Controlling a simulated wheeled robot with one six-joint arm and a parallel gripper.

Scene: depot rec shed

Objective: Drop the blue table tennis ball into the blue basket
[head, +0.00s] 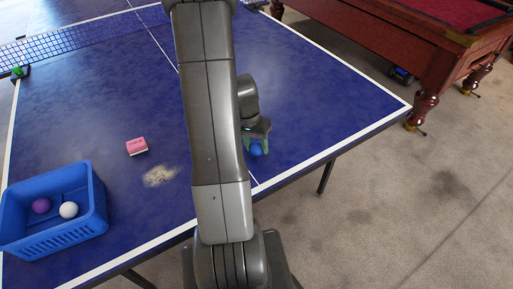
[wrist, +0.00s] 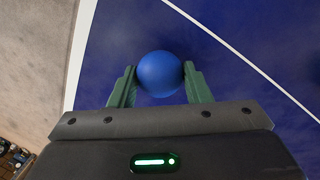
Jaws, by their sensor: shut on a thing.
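The blue ball (wrist: 159,73) is between the two green fingers of my gripper (wrist: 160,85) in the wrist view, with a finger touching each side. In the head view the ball (head: 257,149) shows below my gripper (head: 257,140), over the right part of the blue table. I cannot tell whether it touches the tabletop. The blue basket (head: 60,236) stands on the table at the lower left of the head view, well apart from my gripper. A purple ball (head: 41,206) and a white ball (head: 69,210) lie inside it.
A pink box (head: 137,146) and a pale powdery patch (head: 159,176) lie on the table (head: 330,85) between basket and arm. A net (head: 80,32) crosses the far left. A pool table (head: 425,45) stands at the upper right.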

